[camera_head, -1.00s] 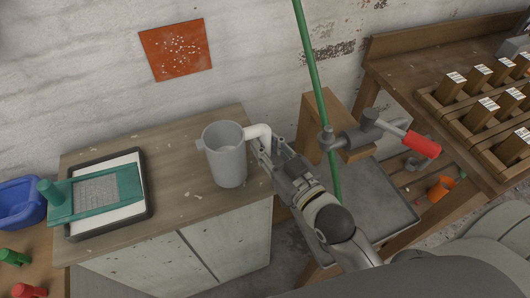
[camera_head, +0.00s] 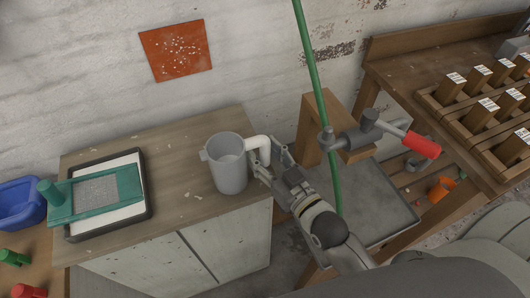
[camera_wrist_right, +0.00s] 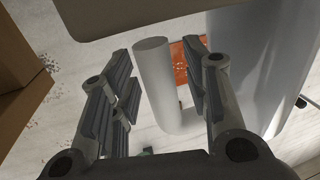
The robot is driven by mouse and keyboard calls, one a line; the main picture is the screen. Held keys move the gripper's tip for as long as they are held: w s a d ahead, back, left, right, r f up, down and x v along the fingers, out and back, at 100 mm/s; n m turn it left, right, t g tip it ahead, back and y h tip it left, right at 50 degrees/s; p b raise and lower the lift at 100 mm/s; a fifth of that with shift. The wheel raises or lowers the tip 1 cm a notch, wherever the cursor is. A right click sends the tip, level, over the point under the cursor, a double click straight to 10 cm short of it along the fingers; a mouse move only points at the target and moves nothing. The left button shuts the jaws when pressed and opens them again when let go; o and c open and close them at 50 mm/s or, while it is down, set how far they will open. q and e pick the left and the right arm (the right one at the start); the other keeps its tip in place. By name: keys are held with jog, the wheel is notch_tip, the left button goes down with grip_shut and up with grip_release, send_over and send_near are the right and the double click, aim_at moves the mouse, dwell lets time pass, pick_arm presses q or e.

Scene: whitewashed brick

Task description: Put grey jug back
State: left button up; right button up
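The grey jug (camera_head: 228,172) stands upright on the wooden top of the cabinet (camera_head: 168,206), near its front right corner. Its pale handle (camera_head: 262,143) points right, towards my right gripper (camera_head: 270,163). In the right wrist view the handle (camera_wrist_right: 157,85) lies between the two fingers of my right gripper (camera_wrist_right: 160,95), with gaps beside it. The fingers look open around it, and the jug's body (camera_wrist_right: 258,65) fills the right side. My left gripper is not in view.
A black-framed tray (camera_head: 148,205) with a green tool lies left of the jug. A green pole (camera_head: 312,75) and a grey tap with a red handle (camera_head: 424,146) are to the right, above a grey tray (camera_head: 385,215). A blue bin (camera_head: 22,205) is far left.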

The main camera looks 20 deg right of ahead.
jog(key=shift+r, duration=0.15)
jog(key=shift+s+d, duration=0.1)
jog(key=shift+s, duration=0.25)
jog(key=b+v, duration=0.1)
jog(key=v, duration=1)
jog(key=shift+b, duration=0.3)
jog(key=shift+s, duration=0.1)
